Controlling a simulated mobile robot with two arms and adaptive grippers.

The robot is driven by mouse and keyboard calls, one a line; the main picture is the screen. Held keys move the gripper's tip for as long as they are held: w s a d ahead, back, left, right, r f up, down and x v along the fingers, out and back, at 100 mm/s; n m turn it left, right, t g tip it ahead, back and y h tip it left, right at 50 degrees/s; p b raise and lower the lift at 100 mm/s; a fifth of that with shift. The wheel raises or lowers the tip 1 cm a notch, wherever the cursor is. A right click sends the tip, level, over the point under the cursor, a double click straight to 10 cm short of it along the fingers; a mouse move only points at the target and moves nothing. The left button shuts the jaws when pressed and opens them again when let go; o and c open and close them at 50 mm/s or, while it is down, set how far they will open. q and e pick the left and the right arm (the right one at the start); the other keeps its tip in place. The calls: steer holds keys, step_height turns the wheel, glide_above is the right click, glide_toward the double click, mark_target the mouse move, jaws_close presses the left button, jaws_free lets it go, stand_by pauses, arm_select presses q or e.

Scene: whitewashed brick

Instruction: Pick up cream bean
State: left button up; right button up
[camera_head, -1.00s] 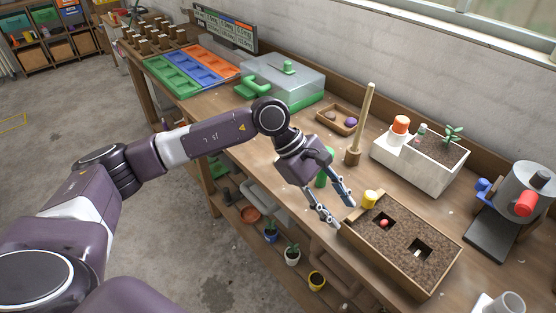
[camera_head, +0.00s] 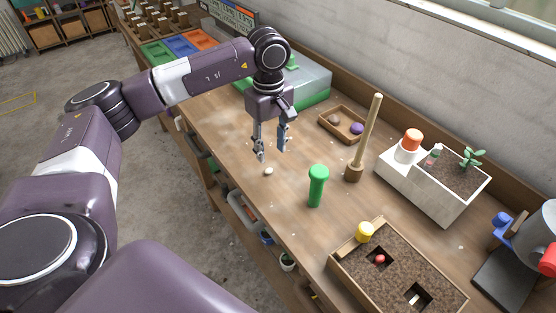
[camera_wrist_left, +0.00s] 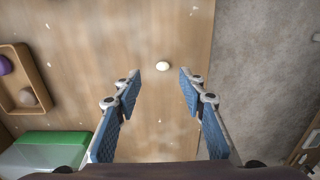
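The cream bean (camera_head: 268,171) is a small pale oval lying on the bare wooden bench top. It also shows in the left wrist view (camera_wrist_left: 162,66), ahead of the fingers and between their lines. My left gripper (camera_head: 270,154) points down above the bench, close to the bean and a little behind it in the head view. Its blue-padded fingers are apart with nothing between them, as the left wrist view (camera_wrist_left: 160,75) shows. My right gripper is not in view.
A green-capped cylinder (camera_head: 317,187) stands right of the bean. Farther right are a soil box (camera_head: 345,271) with square holes, a wooden dibber (camera_head: 368,135) and a white planter (camera_head: 428,192). A small wooden tray (camera_head: 327,125) holds a brown and a purple bean. The bench around the bean is clear.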

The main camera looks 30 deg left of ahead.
mark_target(269, 170)
arm_select(q)
steer(key=shift+a+f, duration=0.15)
steer(key=shift+f, duration=0.2)
steer(key=f+p, duration=0.1)
steer(key=s+f+p, duration=0.1)
steer(key=f, duration=0.1)
steer(key=shift+f+p, duration=0.15)
steer(key=shift+p, duration=0.15)
steer(key=f, duration=0.2)
steer(key=shift+w+f+p, duration=0.3)
steer(key=shift+f, duration=0.3)
steer(key=shift+a, duration=0.1)
steer(key=c, duration=0.8)
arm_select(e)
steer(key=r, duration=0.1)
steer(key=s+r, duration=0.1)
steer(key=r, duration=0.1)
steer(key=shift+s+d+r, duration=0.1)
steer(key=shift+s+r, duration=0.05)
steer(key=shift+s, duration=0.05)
